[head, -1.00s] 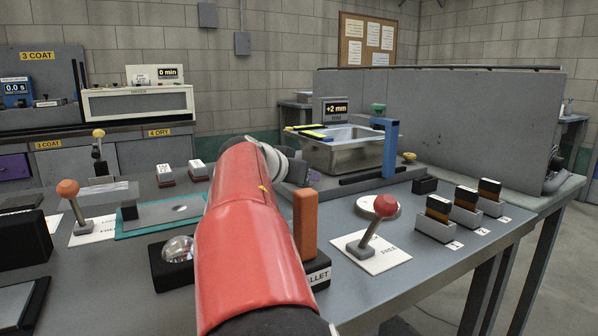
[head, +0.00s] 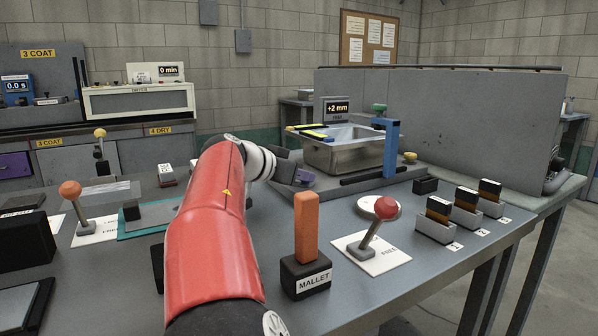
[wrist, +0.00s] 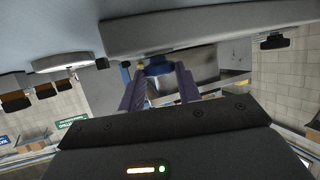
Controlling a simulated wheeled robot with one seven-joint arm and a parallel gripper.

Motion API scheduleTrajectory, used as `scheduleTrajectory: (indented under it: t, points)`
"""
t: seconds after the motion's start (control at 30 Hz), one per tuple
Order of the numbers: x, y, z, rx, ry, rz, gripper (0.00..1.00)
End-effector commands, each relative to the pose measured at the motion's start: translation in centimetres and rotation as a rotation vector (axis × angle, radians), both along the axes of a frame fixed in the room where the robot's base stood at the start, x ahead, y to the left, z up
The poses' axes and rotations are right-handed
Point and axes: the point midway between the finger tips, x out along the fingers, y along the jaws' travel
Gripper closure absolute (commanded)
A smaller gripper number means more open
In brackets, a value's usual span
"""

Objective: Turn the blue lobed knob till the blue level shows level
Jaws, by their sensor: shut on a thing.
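The blue lobed knob (wrist: 158,66) sits between the purple fingertips of my gripper (wrist: 160,78) in the wrist view. My gripper is shut on it. In the head view my gripper (head: 303,178) is low at the front left of the steel tank (head: 342,154), and the knob is hidden there. Bright yellow vials with dark and blue edging (head: 318,136) lie along the tank's left rim; I cannot make out a bubble or tell for sure which is the blue level. The display (head: 337,107) behind the tank reads +2 mm.
A blue post (head: 391,148) stands at the tank's right. An orange-handled mallet (head: 306,228) stands upright in a black block close to my arm. A red-balled lever (head: 385,208) is to its right. Several small racks (head: 437,230) line the right edge.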

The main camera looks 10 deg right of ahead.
Motion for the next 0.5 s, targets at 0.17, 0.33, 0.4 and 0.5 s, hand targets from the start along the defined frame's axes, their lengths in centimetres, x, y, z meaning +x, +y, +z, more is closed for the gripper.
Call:
scheduleTrajectory:
  t: [0.17,0.33,0.4,0.5]
  points:
    - [0.11,0.03,0.16,-0.001,-0.003,-0.038,0.89]
    - [0.10,0.05,0.13,-0.001,-0.004,-0.036,0.89]
    - [0.10,0.04,0.14,-0.001,-0.004,-0.036,0.64]
    - [0.10,0.05,0.12,-0.001,-0.004,-0.036,0.51]
